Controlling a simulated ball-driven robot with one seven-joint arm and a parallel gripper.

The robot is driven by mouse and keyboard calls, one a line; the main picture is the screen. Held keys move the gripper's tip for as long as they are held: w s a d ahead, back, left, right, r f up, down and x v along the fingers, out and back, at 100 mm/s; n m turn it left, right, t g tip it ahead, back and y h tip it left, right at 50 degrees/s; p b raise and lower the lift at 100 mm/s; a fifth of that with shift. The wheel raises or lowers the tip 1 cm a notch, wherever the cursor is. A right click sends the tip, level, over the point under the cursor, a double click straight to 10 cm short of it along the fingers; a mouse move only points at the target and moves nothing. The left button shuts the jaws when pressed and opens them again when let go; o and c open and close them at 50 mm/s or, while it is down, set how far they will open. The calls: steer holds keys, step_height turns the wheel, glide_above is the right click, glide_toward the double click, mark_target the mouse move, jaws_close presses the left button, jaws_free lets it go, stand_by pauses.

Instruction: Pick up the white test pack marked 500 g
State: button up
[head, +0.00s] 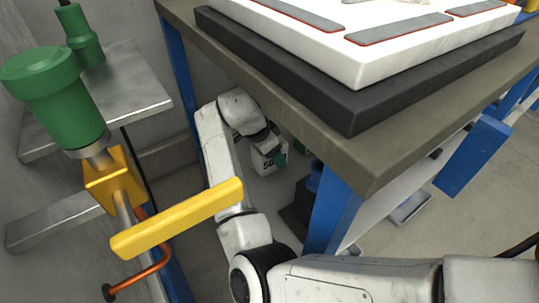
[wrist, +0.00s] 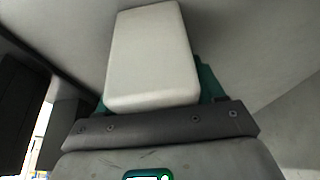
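The white test pack (head: 264,163) is low under the workbench in the head view, with dark print partly readable on its face. In the wrist view the white pack (wrist: 152,58) fills the upper middle, right in front of my gripper's dark palm. My gripper (head: 275,150) is at the pack, with a teal finger against or beside its face. In the wrist view, teal finger parts show close along both sides of the pack. The pack hides most of the fingers, so I cannot tell whether they press on it. I cannot tell if the pack touches what is below it.
The workbench top (head: 270,90) overhangs my forearm and carries a large white and black unit (head: 380,60). A blue bench leg (head: 332,212) stands right of the pack. A yellow handle (head: 178,218) and a green knob (head: 55,95) are at the left. Open floor lies at the right.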

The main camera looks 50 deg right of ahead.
steer(key=c, duration=1)
steer(key=shift+r, duration=0.15)
steer(key=shift+c, duration=0.2)
